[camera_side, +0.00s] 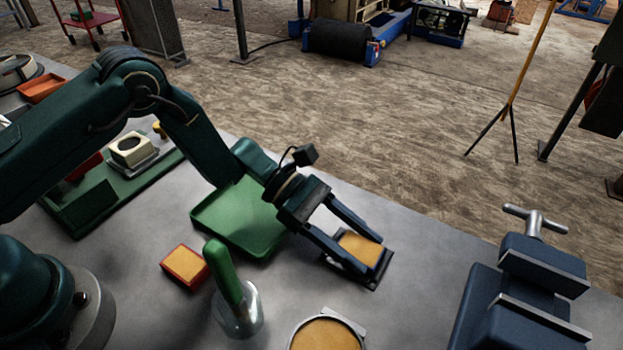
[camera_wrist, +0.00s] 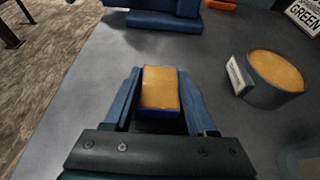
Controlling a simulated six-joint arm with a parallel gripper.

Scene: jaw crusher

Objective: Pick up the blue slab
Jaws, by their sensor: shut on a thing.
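The blue slab (camera_side: 361,249) has a tan, grainy top and dark blue sides. It lies between the two fingers of my gripper (camera_side: 364,260), low over the grey table. In the wrist view the slab (camera_wrist: 160,90) sits between the fingertips (camera_wrist: 159,82), with a finger along each side. My gripper is shut on it. The slab's underside is hidden, so I cannot tell whether it touches the table.
A blue vise (camera_side: 525,295) stands to the right. A round tan-topped dish (camera_side: 326,335) is in front. A red tan-topped block (camera_side: 185,266), a green-handled tool in a glass jar (camera_side: 238,312) and a green tray (camera_side: 238,218) are to the left.

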